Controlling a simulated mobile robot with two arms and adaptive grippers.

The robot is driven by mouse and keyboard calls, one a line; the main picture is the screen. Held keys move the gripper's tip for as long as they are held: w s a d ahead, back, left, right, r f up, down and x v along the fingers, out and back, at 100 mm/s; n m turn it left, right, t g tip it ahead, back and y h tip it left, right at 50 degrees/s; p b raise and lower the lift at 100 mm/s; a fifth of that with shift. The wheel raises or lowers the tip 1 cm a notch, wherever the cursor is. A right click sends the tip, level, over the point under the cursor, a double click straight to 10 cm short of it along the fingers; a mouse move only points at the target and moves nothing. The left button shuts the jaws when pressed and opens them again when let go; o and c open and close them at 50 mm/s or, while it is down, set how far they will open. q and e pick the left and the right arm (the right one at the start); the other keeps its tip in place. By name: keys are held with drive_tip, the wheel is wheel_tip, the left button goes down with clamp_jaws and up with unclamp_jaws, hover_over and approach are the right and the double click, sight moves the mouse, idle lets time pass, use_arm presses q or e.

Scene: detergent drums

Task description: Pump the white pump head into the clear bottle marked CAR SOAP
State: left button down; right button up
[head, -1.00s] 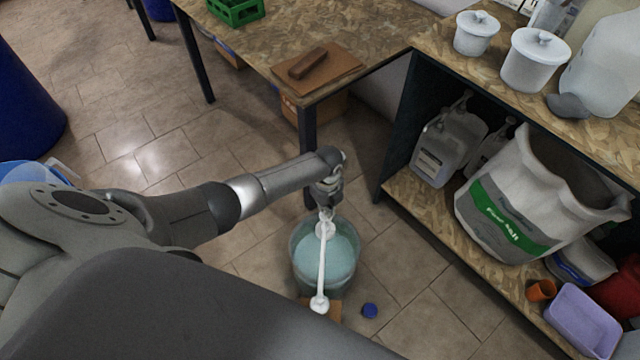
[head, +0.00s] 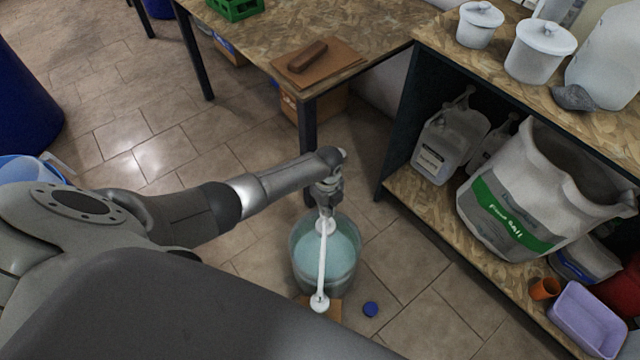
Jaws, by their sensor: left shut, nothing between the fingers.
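The white pump head (head: 326,226) sits on top of a round drum (head: 298,262) with pale teal contents, on the floor at centre. Its long white spout (head: 322,265) runs toward the bottom of the head view and ends at a white round piece (head: 319,302). My left gripper (head: 327,207) is shut and empty, pointing down right over the pump head; I cannot tell whether it touches. The clear bottle marked CAR SOAP cannot be made out; the spot below the spout's end is partly hidden by my own body. My right gripper is not in view.
A blue cap (head: 370,309) lies on the floor right of the drum. A table leg (head: 308,150) stands just behind my left gripper. A shelf on the right holds a salt bag (head: 500,215), a white canister (head: 432,165) and a purple tub (head: 585,318).

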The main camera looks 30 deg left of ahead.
use_arm(q)
drive_tip(key=shift+f+b, duration=1.5)
drive_tip(key=shift+f, duration=0.35)
drive_tip(key=shift+r, duration=0.1)
wheel_tip(320, 180, up, 6)
drive_tip(key=p, duration=0.6)
drive_tip(key=shift+r, duration=0.15)
wheel_tip(320, 180, up, 6)
drive_tip(key=p, duration=0.5)
